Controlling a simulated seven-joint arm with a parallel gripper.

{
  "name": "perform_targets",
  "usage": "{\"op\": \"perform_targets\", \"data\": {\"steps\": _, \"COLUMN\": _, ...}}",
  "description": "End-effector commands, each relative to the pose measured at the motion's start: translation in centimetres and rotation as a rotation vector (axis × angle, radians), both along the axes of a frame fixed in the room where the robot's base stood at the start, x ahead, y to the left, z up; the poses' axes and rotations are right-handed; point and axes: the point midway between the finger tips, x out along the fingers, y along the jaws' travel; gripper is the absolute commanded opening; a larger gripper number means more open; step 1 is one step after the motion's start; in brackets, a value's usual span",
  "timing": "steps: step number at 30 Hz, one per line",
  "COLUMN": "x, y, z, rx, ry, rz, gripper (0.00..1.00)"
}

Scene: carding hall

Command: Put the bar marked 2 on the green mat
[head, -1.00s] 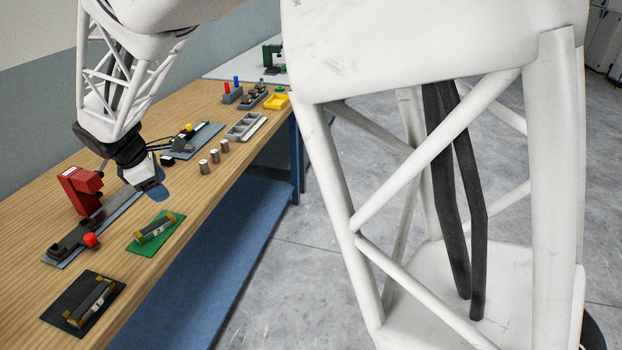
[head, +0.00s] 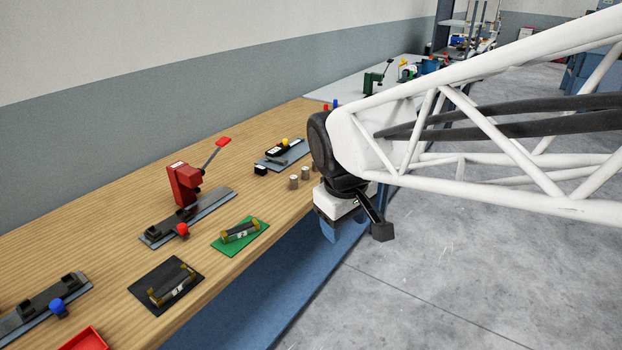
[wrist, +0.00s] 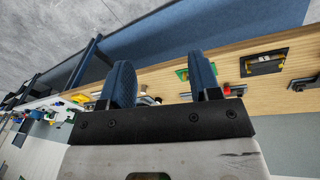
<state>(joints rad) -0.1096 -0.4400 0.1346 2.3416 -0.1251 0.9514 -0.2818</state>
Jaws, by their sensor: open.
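A green mat (head: 240,250) lies near the front edge of the wooden bench, with a dark bar (head: 240,231) with brass-coloured ends on it. A black mat (head: 160,271) to its left holds a similar bar (head: 172,285) with a pale label. I cannot read a number on either bar. My gripper (head: 336,230) is open and empty, to the right of both mats and beside the bench's front edge in the picture. In the wrist view its two blue fingers (wrist: 163,80) are spread apart; the green mat (wrist: 182,74) and black mat (wrist: 281,52) show beyond them.
Metal cylinders (head: 294,182) stand to the right. A blue-knobbed fixture (head: 45,310) and red tray (head: 84,340) are at the left.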

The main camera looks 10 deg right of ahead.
Motion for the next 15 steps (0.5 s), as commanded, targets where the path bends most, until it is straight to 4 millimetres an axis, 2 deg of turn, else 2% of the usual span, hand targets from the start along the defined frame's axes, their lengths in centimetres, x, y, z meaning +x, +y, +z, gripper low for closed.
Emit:
{"op": "perform_targets", "data": {"steps": 3, "x": -3.2, "y": -1.2, "z": -0.1, "rx": 0.042, "ry": -0.026, "rz": -0.121, "gripper": 0.57}}
{"op": "perform_targets", "data": {"steps": 9, "x": -7.8, "y": -2.4, "z": -0.8, "rx": 0.11, "ry": -0.06, "rz": -0.308, "gripper": 0.57}}
{"op": "perform_targets", "data": {"steps": 15, "x": -10.5, "y": -3.0, "z": -1.4, "rx": 0.155, "ry": -0.082, "rz": -0.425, "gripper": 0.57}}
